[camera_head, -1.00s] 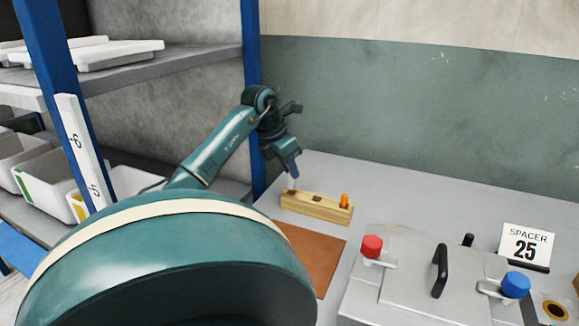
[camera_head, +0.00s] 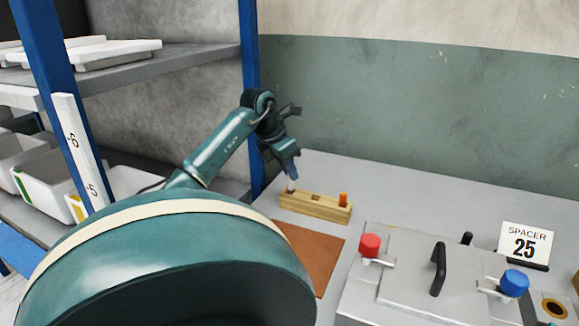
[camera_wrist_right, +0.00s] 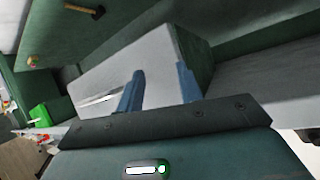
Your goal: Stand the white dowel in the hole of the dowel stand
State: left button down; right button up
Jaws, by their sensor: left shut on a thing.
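The dowel stand (camera_head: 324,211) is a pale wooden block near the table's back left. An orange peg (camera_head: 343,199) stands in its right end, and a dark hole shows near its middle. My left gripper (camera_head: 289,175) points down over the stand's left end, shut on the white dowel (camera_head: 291,186). Only a short length of the dowel shows below the fingers, upright or nearly so. Its lower end meets the left hole in this view; I cannot tell if it is inside. My right gripper (camera_wrist_right: 160,69) is open in the right wrist view, with nothing seen between its fingers.
A brown mat (camera_head: 314,256) lies in front of the stand. A grey press (camera_head: 410,283) with red and blue knobs is at the front right, with a "SPACER 25" sign (camera_head: 525,245) behind it. A blue-framed shelf (camera_head: 249,100) stands at left. The table behind the stand is clear.

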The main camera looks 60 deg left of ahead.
aim_at(289, 178)
pick_arm(q)
jog(key=shift+f+b, duration=0.3)
jog(key=shift+f, duration=0.4)
jog(key=shift+d+f, duration=0.1)
jog(key=shift+f, duration=0.25)
jog(key=shift+d+f+b, duration=0.1)
jog(key=shift+f+b, duration=0.35)
jog(key=shift+r, duration=0.1)
jog(key=shift+w+a+r+p, duration=0.1)
jog(key=shift+a+r+p, duration=0.05)
jog(key=shift+r+p, duration=0.5)
jog(key=shift+w+a+r+p, duration=0.1)
jog(key=shift+r+p, duration=0.45)
jog(key=shift+r, duration=0.15)
jog(key=shift+s+f, duration=0.2)
jog(key=shift+f, duration=0.1)
jog(key=shift+f, duration=0.1)
